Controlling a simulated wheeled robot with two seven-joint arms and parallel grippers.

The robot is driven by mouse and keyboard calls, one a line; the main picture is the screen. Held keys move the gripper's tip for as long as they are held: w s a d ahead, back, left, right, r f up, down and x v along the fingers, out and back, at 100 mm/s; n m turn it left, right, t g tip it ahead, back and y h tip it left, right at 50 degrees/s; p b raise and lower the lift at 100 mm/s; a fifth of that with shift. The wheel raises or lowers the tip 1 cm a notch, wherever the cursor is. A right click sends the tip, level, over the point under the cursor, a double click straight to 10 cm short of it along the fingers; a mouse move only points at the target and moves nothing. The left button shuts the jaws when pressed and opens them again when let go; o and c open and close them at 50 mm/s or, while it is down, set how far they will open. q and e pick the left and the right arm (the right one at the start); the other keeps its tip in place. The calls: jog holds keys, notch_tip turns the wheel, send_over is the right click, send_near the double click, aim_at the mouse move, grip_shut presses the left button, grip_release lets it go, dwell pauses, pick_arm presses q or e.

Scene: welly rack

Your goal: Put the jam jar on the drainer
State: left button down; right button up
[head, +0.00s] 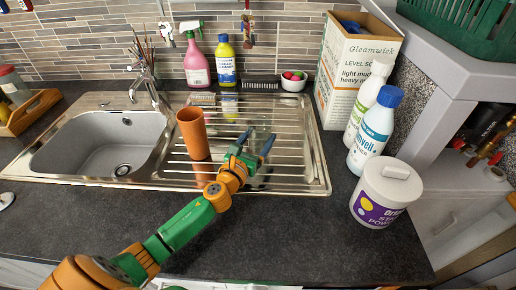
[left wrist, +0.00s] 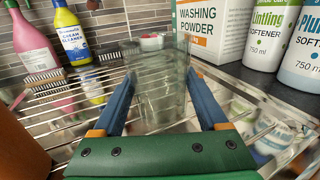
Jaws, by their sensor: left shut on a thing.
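The jam jar (left wrist: 160,88) is clear, empty-looking glass and stands upright between the blue fingers of my left gripper (left wrist: 165,100) in the left wrist view. The gripper is shut on it. In the head view my left gripper (head: 254,149) is over the right part of the ribbed steel drainer (head: 300,178), and the jar is faint and partly hidden there. I cannot tell whether the jar's base touches the drainer. My right gripper is not in view.
A terracotta-coloured tumbler (head: 193,134) stands on the drainer, left of my gripper. Softener bottles (head: 374,135) and a white tub (head: 385,195) stand right.

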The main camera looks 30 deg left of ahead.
pick_arm(q)
notch_tip(320, 180, down, 3)
jog(key=shift+r+b, duration=0.15)
jog(key=shift+b, duration=0.2)
jog(key=shift+r, duration=0.1)
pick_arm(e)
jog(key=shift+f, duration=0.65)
pick_arm(q)
jog(key=shift+s, duration=0.1)
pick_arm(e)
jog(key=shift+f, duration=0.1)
